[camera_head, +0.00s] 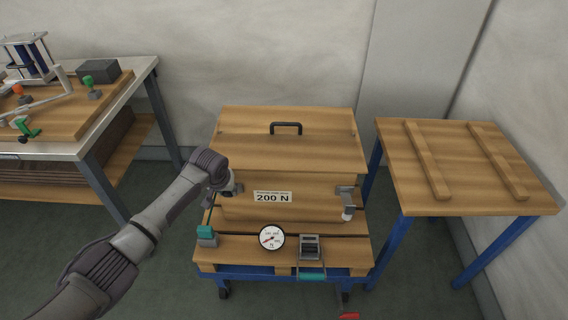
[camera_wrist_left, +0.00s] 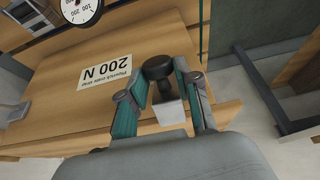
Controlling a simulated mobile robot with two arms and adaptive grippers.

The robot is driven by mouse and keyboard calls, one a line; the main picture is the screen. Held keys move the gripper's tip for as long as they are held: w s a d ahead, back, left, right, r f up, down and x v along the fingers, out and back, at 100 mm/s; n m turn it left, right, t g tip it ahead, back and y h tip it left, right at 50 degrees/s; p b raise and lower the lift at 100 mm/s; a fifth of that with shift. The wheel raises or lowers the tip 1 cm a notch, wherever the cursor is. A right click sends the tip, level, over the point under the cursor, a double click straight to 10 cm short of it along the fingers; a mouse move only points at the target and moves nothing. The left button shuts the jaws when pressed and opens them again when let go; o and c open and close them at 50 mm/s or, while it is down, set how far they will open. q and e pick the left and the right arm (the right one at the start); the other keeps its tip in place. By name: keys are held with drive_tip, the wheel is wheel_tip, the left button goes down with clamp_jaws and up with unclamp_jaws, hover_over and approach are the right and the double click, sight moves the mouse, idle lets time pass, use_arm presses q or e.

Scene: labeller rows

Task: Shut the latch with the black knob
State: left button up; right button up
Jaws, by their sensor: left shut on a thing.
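The wooden crate (camera_head: 290,205) carries a "200 N" label (camera_head: 272,197), and its lid (camera_head: 300,150) is on. The black knob (camera_wrist_left: 157,67) is in the left wrist view, on a latch with a pale grey block (camera_wrist_left: 169,112) at the crate's edge. My left gripper (camera_wrist_left: 161,75) is shut on the black knob, one teal finger on each side. In the head view my left gripper (camera_head: 232,188) is at the crate's left front and hides this latch. Another latch (camera_head: 346,200) with a white knob is at the right front. My right gripper is out of view.
A round gauge (camera_head: 271,238), a buckle-like device (camera_head: 310,247) and a teal-topped clamp (camera_head: 207,236) are on the pallet (camera_head: 235,247) before the crate. A workbench (camera_head: 150,68) stands left, a wooden table (camera_head: 465,170) right. Open floor lies in front.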

use_arm(q)
drive_tip(key=shift+w+r+g, duration=0.25)
drive_tip(key=shift+w+g, duration=0.15)
drive_tip(key=shift+w+g+b, duration=0.35)
drive_tip(key=shift+g+b, duration=0.15)
drive_tip(key=shift+b, duration=0.35)
drive_tip(key=o, duration=0.6)
drive_tip(key=shift+r, duration=0.2)
drive_tip(key=o, duration=0.5)
drive_tip(key=shift+r, duration=0.1)
